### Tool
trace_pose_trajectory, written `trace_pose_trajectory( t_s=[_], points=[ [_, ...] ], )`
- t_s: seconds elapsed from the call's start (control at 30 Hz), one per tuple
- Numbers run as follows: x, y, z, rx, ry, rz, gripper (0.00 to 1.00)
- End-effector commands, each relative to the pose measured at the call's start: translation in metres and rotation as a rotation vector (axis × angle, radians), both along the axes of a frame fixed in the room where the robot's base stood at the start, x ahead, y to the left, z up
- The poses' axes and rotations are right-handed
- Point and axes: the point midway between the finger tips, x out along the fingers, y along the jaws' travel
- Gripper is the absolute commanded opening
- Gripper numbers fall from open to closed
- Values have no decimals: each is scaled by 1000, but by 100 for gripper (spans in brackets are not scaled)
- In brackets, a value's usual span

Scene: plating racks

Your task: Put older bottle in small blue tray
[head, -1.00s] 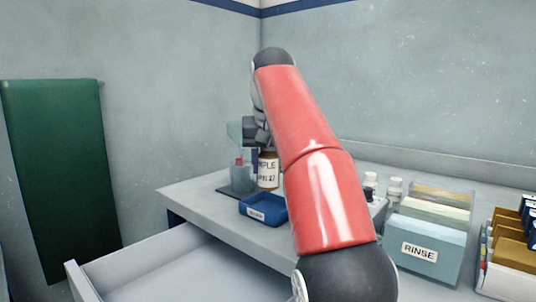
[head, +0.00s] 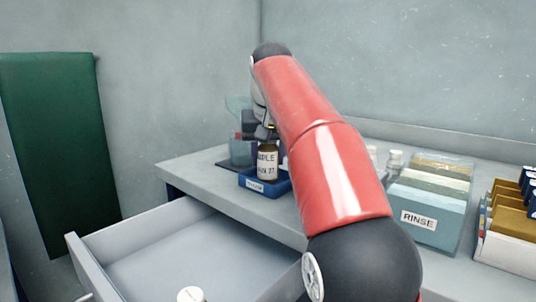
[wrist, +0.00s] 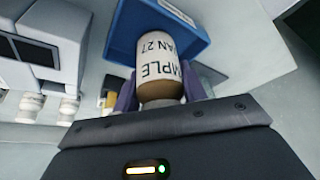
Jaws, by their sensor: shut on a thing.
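The bottle is about upright in the head view. The small blue tray (head: 283,188) sits on the counter with a white label on its front; it also shows in the wrist view (wrist: 128,28). The bottle's lower end is at or just above the tray; I cannot tell whether it touches.
A clear container (head: 239,152) stands left of the bottle. Right of my arm are small white bottles (head: 394,161), a box marked RINSE (head: 425,222) and a rack (head: 508,250). An open drawer (head: 190,255) juts out in front. A white cap (head: 190,294) shows at the bottom edge.

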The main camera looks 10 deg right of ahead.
Motion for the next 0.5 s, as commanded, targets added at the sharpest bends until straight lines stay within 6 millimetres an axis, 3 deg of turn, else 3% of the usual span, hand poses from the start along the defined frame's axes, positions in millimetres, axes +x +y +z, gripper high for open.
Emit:
trace_pose_trajectory(
  t_s=[0.5],
  points=[
    [0,0,-10,0,0,0,15]
  ],
)
